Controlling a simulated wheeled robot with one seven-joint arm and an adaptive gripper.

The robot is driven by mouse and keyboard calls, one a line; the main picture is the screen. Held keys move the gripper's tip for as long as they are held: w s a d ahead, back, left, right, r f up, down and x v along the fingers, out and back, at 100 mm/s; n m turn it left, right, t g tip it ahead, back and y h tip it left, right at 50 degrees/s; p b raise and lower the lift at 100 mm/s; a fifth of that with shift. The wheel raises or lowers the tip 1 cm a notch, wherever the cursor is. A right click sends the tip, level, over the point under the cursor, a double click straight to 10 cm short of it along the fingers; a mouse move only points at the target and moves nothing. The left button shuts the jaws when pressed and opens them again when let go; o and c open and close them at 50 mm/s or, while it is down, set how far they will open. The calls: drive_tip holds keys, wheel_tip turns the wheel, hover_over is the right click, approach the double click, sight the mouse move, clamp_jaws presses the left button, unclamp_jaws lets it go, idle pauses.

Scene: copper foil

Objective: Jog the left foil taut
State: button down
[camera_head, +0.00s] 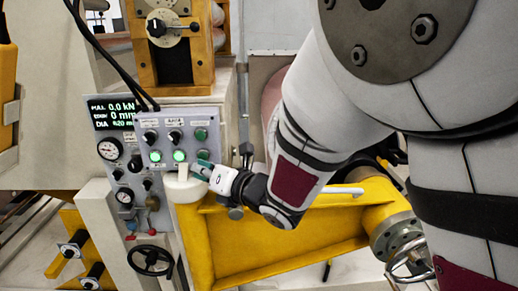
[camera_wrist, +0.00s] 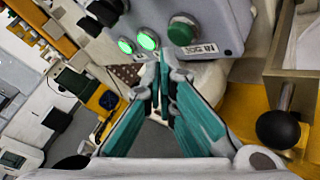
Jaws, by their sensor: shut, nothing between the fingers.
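I cannot make out the left foil.
A display (camera_head: 115,112) reads pull 0.0 kN and edge 0 mm. Gauges (camera_head: 109,149), small levers and a black handwheel (camera_head: 151,260) are on the panel's left and below. A yellow frame (camera_head: 240,245) lies under my arm. A black ball knob (camera_wrist: 278,130) is at right in the wrist view.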

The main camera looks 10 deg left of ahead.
drive_tip(key=shift+w, duration=0.15)
drive_tip(key=shift+w+a+b, duration=0.1)
drive_tip(key=shift+w+b, duration=0.2)
drive_tip(key=shift+b, duration=0.05)
drive_tip(key=shift+w+a, duration=0.1)
drive_tip(key=shift+w, duration=0.3)
idle(2.0)
drive_tip(key=shift+s, duration=0.1)
drive_tip(key=shift+s+d, duration=0.25)
drive_tip(key=shift+s, duration=0.5)
drive_tip(key=shift+s+d+p, duration=0.15)
drive_tip(key=shift+s+d, duration=0.05)
drive_tip(key=shift+s, duration=0.6)
drive_tip(key=shift+s+d+p, duration=0.15)
drive_tip(key=shift+s+p, duration=0.05)
drive_tip(key=shift+s, duration=0.65)
drive_tip(key=shift+s+d+p, duration=0.15)
drive_tip(key=shift+s+d, duration=0.05)
drive_tip(key=shift+s, duration=0.6)
